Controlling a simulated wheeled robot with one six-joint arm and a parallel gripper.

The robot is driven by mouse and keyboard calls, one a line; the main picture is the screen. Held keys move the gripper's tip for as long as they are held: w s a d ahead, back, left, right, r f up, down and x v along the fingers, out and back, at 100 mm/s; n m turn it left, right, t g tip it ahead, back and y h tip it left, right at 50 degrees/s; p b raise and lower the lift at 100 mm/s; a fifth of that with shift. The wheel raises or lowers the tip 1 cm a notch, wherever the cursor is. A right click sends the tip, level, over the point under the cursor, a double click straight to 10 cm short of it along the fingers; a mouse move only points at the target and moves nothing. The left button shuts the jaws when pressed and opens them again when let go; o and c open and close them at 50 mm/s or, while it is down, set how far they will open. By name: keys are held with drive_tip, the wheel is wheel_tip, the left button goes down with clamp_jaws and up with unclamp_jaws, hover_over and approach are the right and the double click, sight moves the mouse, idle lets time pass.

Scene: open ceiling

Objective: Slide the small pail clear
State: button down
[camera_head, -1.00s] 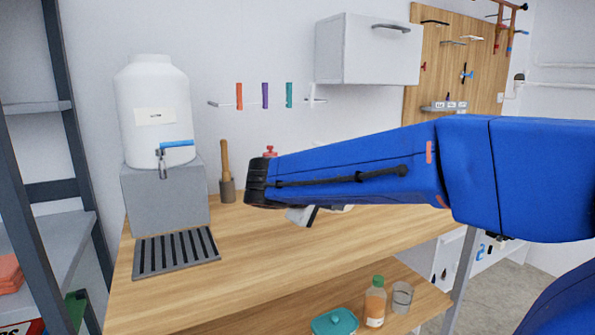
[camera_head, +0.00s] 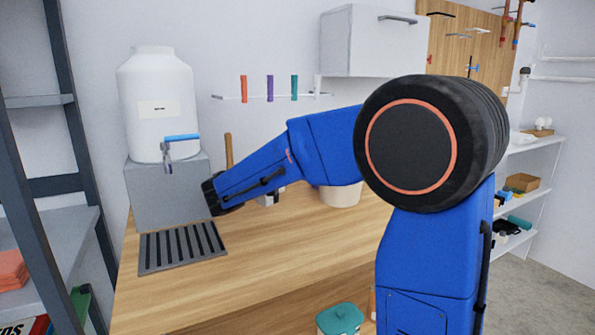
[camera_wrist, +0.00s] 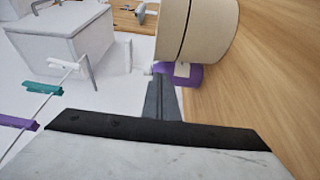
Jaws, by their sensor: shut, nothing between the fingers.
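A beige round vessel, which looks like the small pail (camera_head: 341,195), stands on the wooden bench behind my arm, partly hidden by it. In the wrist view the pail (camera_wrist: 213,25) appears large at the top, with a band line around it. My gripper (camera_wrist: 158,72) is shut and empty, its tips close to the pail's near side; I cannot tell if they touch it. A purple thing (camera_wrist: 188,75) shows right by the pail, beside my fingertips. In the head view my gripper (camera_head: 273,195) is only partly visible beside my blue arm, left of the pail.
A white water tank (camera_head: 155,95) with a blue tap stands on a grey block at left, with a slotted drip tray (camera_head: 182,248) before it. A wooden-handled tool (camera_head: 229,150) is behind my arm. A white cabinet (camera_head: 370,45) hangs above. The bench front is clear.

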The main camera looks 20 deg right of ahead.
drive_tip(key=x, duration=0.7)
drive_tip(key=shift+d, duration=0.3)
hover_over(345, 196)
drive_tip(key=a, duration=0.3)
drive_tip(key=shift+s+d, duration=0.1)
drive_tip(key=shift+s, duration=0.1)
idle(0.3)
